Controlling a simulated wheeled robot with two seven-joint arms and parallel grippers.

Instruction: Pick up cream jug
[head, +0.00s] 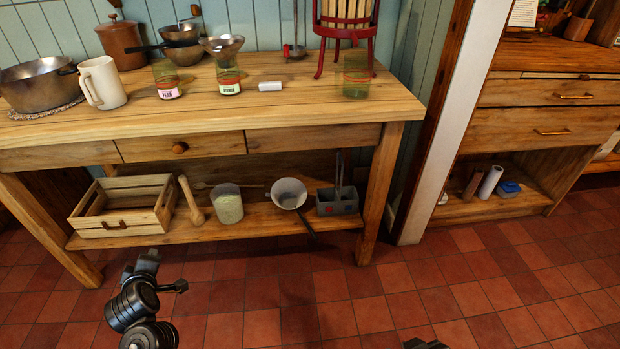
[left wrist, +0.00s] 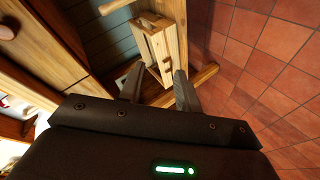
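The cream jug (head: 103,82) stands upright on the wooden worktop at the left, its handle facing left. It is close to a metal pot and does not clearly show in the left wrist view. My left gripper (left wrist: 157,88) is open and empty, its two fingers apart. In the head view my left arm (head: 140,298) is low in front of the bench, below and right of the jug, and does not touch it. A small dark piece of my right arm (head: 426,344) shows at the bottom edge; its fingers cannot be made out.
The metal pot (head: 38,86) on a mat is left of the jug, a brown canister (head: 122,46) behind, and a green glass (head: 166,80) right. A wooden crate (head: 122,226) sits on the lower shelf and also shows in the left wrist view (left wrist: 158,48). The tiled floor ahead is clear.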

